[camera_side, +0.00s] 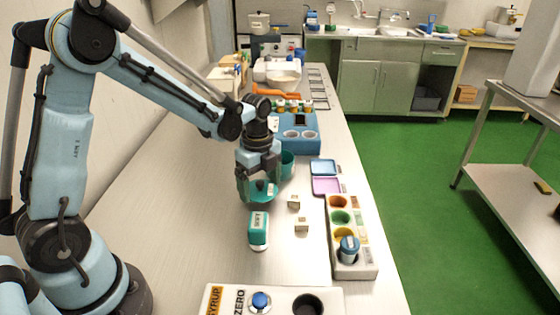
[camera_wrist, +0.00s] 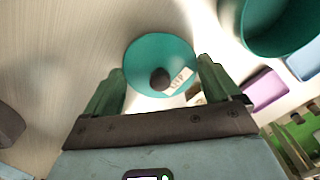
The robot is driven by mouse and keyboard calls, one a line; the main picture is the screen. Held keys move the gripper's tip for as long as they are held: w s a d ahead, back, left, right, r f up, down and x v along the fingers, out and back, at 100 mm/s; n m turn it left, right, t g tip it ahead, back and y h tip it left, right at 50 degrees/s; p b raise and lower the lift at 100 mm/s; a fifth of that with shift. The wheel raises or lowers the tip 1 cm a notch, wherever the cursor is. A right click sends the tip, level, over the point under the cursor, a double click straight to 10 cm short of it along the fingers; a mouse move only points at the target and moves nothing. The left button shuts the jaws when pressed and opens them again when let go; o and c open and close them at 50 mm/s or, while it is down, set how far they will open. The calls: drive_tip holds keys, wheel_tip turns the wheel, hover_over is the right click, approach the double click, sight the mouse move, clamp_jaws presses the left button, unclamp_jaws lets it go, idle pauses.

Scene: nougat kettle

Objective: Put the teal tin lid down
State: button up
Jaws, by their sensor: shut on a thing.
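The teal tin lid (camera_wrist: 143,57) is a round teal disc with a dark knob and a pale label, seen between my fingertips in the wrist view. In the side view the lid (camera_side: 262,190) is partly hidden by my fingers. My gripper (camera_side: 259,188) is shut on it, with one green finger on each side; it also shows in the wrist view (camera_wrist: 161,80). Whether the lid touches the table is not clear. An open teal tin (camera_side: 288,164) stands just behind and right of my gripper, and at the upper right of the wrist view (camera_wrist: 282,22).
Purple (camera_side: 326,186) and blue (camera_side: 323,167) trays and a cup rack (camera_side: 362,262) line the right edge. The table left of my gripper is bare.

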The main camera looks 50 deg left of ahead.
drive_tip(key=shift+f, duration=0.95)
drive_tip(key=o, duration=0.7)
drive_tip(key=shift+f, duration=0.15)
drive_tip(key=shift+o, duration=0.2)
